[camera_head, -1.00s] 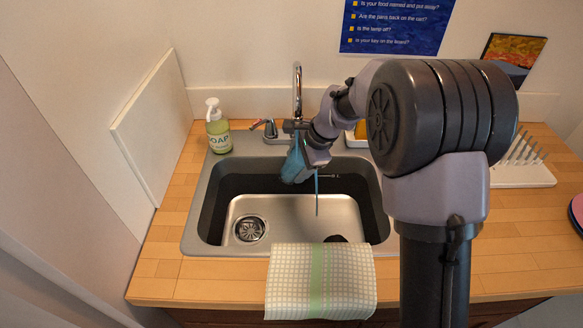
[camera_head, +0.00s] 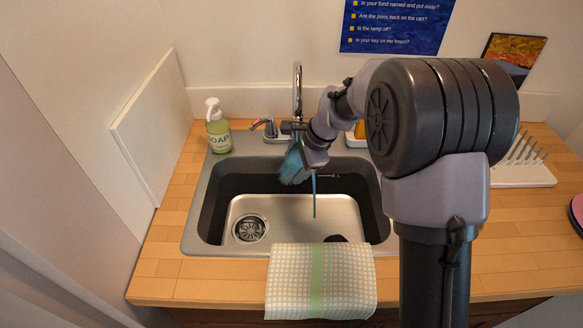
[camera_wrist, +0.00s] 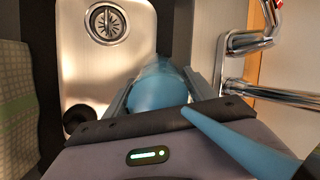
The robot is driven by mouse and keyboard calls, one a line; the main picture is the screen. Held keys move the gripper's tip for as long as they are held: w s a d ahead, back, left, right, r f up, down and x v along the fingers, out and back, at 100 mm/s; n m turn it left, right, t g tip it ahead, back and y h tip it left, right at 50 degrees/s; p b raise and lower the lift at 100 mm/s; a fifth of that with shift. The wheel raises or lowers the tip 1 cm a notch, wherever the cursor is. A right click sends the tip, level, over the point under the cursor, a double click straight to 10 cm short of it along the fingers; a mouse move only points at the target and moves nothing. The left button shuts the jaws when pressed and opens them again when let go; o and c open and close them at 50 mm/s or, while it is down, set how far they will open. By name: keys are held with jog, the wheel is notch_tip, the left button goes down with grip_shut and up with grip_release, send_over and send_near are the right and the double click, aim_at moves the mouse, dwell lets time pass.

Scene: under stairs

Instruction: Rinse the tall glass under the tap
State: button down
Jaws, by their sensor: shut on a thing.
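The tall glass (camera_head: 293,166) is blue and see-through. It is tilted over the back of the sink (camera_head: 330,218), below the tap (camera_head: 298,82). My gripper (camera_head: 303,158) is shut on it; in the wrist view the glass (camera_wrist: 158,90) lies between the two fingers (camera_wrist: 160,88). A thin blue stream (camera_head: 315,196) drops into the sink just right of the glass. It also shows as a blue cone (camera_wrist: 240,148) in front of my gripper in the wrist view. I cannot tell whether the stream touches the glass. My wrist hides part of the glass.
A soap bottle (camera_head: 217,130) stands at the sink's back left corner. A checked towel (camera_head: 320,282) hangs over the front edge. A dark round thing (camera_wrist: 78,119) lies in the sink near the towel. A white rack (camera_head: 522,173) stands to the right. The drain side is clear.

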jog(key=shift+w+d, duration=0.25)
jog(key=s+d+b, duration=0.3)
jog(key=s+d, duration=0.2)
jog(key=s, duration=0.1)
jog(key=shift+d, duration=0.15)
dwell(0.5)
dwell(1.2)
jog(key=s+d+r+p, duration=0.2)
jog(key=s+d+r, duration=0.1)
jog(key=s+r, duration=0.1)
dwell(0.4)
